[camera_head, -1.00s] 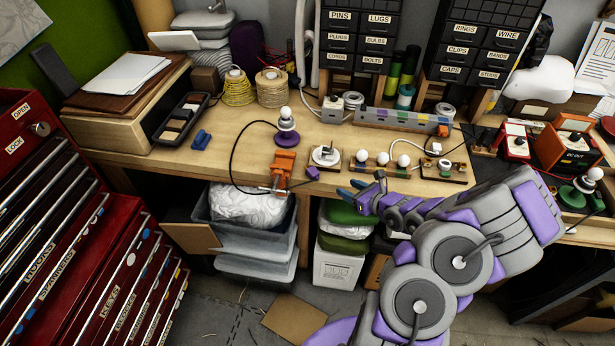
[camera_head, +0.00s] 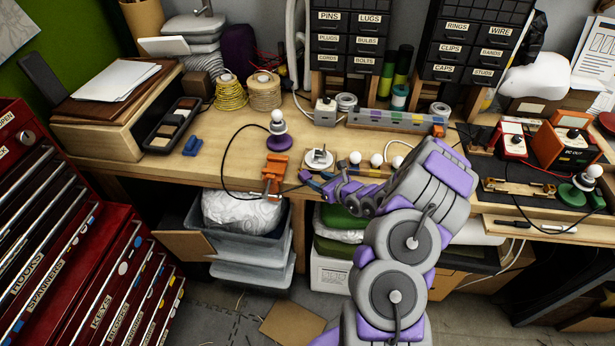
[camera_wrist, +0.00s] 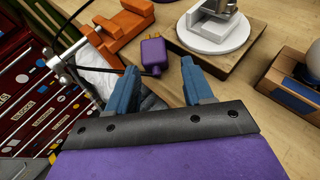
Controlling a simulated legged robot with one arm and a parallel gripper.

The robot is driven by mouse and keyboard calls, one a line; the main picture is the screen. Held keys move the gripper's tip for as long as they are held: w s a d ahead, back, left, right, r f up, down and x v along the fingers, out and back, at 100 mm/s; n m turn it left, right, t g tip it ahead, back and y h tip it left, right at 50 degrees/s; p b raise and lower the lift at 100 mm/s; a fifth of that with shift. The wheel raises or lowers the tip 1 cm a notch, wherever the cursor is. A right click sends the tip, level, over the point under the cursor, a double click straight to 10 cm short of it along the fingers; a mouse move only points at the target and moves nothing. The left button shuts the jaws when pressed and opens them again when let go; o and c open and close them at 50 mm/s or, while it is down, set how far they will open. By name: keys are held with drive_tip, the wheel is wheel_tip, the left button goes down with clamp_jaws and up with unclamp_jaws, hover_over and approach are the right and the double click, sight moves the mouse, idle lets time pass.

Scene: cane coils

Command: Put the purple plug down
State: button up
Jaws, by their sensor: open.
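The purple plug (camera_wrist: 153,52) lies at the front edge of the wooden bench, with its gold prongs pointing away from my gripper in the wrist view. A dark cable runs off to its left. In the head view the plug (camera_head: 305,175) is small and sits just left of my fingers. My gripper (camera_wrist: 160,68) is open, with one blue finger on each side of the plug's near end. The fingers do not appear closed on it. In the head view my gripper (camera_head: 314,183) is over the bench's front edge, partly hidden by my arm.
An orange clamp (camera_head: 275,173) grips the bench edge to the left. A round white socket on a wooden board (camera_head: 320,159) is just behind the plug. A row of white bulbs (camera_head: 376,160) stands to the right. A purple-based lamp (camera_head: 278,132) stands behind the clamp.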

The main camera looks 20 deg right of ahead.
sight(308, 176)
drive_tip(key=w+a, duration=0.1)
drive_tip(key=w+f, duration=0.1)
drive_tip(key=w, duration=0.1)
drive_tip(key=w+a, duration=0.1)
drive_tip(key=shift+w+a+f+b, duration=0.2)
drive_tip(key=shift+a+f+b, duration=0.15)
drive_tip(key=shift+f+b, duration=0.05)
drive_tip(key=shift+d, duration=0.7)
drive_tip(key=c, duration=0.3)
drive_tip(key=shift+a, duration=0.5)
drive_tip(key=c, duration=0.5)
drive_tip(key=shift+c, duration=0.5)
drive_tip(key=shift+d+r, duration=0.15)
drive_tip(key=shift+d, duration=0.1)
